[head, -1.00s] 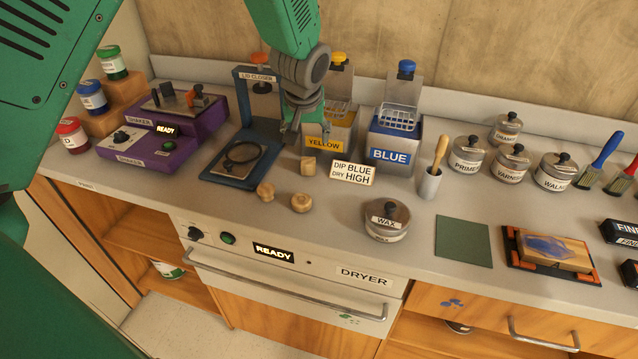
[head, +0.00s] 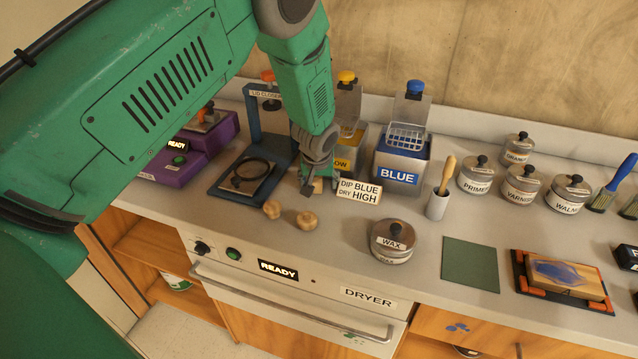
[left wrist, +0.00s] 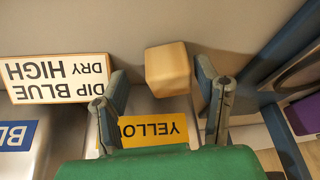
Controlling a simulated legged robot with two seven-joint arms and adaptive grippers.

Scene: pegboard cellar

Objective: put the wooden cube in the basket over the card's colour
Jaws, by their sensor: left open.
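The wooden cube (head: 318,185) stands on the counter in front of the yellow tank, partly hidden by my left gripper (head: 312,188) in the head view. In the left wrist view the cube (left wrist: 167,70) lies between and just beyond the open fingertips (left wrist: 160,78), nearer the right finger. I cannot tell whether they touch it. The card (head: 359,191) reads "DIP BLUE DRY HIGH" and stands right of the cube. A wire basket (head: 405,135) hangs above the blue tank (head: 399,174). The yellow tank (head: 343,162) is mostly hidden behind my arm. My right gripper is out of view.
Two wooden knobs (head: 306,220) lie in front of the cube. A blue stand labelled "LID CLOSER" (head: 254,130) is on the left. A wax tin (head: 392,242) and a brush cup (head: 437,205) stand to the right. The dryer (head: 300,295) reads "READY".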

